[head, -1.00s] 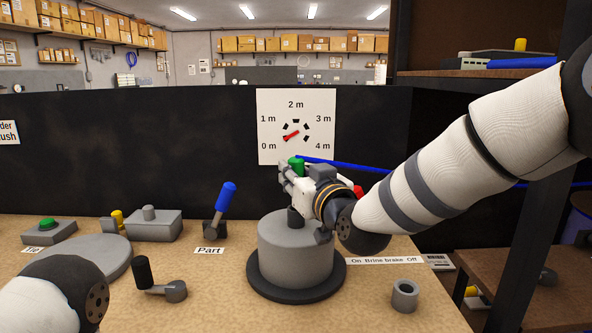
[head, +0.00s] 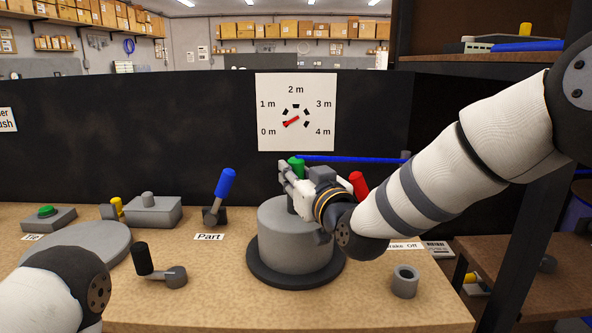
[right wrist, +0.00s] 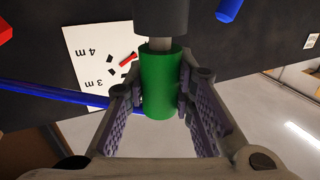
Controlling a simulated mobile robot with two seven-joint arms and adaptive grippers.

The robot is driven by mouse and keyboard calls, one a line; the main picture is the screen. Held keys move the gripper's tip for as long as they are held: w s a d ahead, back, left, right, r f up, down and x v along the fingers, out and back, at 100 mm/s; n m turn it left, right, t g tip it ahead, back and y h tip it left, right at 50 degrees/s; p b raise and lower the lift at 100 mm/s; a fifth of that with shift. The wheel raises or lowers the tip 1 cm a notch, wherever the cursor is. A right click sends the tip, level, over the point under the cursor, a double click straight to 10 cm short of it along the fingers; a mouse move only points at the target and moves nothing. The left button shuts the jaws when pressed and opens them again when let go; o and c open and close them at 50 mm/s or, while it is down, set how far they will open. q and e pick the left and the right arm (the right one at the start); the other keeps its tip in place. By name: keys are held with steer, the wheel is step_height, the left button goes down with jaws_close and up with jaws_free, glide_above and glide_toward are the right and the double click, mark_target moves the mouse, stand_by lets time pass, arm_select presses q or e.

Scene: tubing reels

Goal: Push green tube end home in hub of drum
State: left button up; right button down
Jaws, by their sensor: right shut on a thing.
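The green tube end (head: 296,164) stands upright above the grey drum (head: 290,242). My right gripper (head: 292,180) is around it from the right. In the upside-down right wrist view, the green tube end (right wrist: 161,85) sits between the ridged pads of my right gripper (right wrist: 163,112). A thin grey neck (right wrist: 160,44) joins it to a dark cylinder (right wrist: 160,15), which looks like the hub. A short length of the neck shows between green and dark. In the head view my gripper mostly hides the hub. My left arm shows at lower left, but its gripper does not.
A blue tube (head: 350,158) runs along the black panel behind. A red lever (head: 358,184) stands close to my right wrist. A blue lever (head: 225,183), a black-handled crank (head: 143,260) and a grey ring (head: 405,282) stand around the drum. The front middle of the bench is clear.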

steer(key=shift+f, duration=0.6)
steer(key=c, duration=1.3)
jaws_free()
steer(key=shift+f, duration=0.1)
steer(key=v, duration=1.2)
